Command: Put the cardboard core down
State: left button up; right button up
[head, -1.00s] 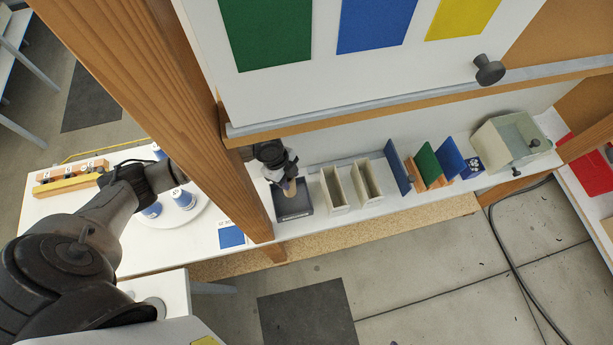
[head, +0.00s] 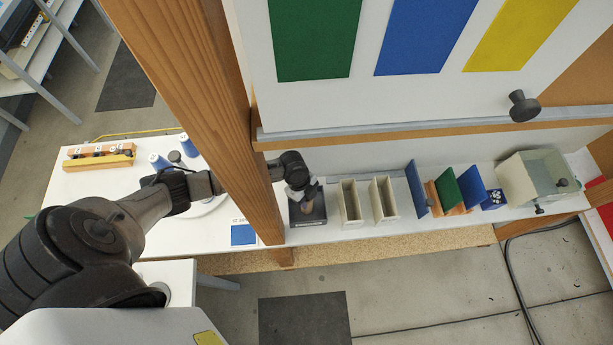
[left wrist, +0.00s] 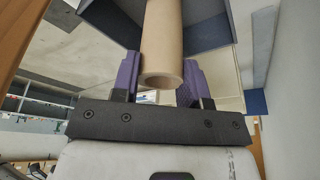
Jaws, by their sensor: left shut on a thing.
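The cardboard core (left wrist: 163,40) is a plain tan tube. My left gripper (left wrist: 160,80) is shut on it, with a purple finger on each side, and the tube's open end faces the left wrist camera. In the head view my left gripper (head: 306,190) is behind the wooden post, over a small dark tray (head: 308,217) on the white shelf. The tray's dark walls (left wrist: 205,32) show around the core's far end in the left wrist view. I cannot tell whether the core touches the tray's floor. My right gripper is not in view.
Two cream bins (head: 350,203) stand just right of the tray. Beyond them are upright blue and green panels (head: 471,187) and a clear-sided box (head: 537,178). The wooden post (head: 215,110) stands close to my left arm. A blue square (head: 243,235) lies left of the tray.

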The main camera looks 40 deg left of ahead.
pick_arm(q)
jog(key=shift+f, duration=0.15)
jog(key=o, duration=0.9)
jog(key=shift+o, duration=0.2)
jog(key=v, duration=1.2)
jog(key=shift+b, duration=0.35)
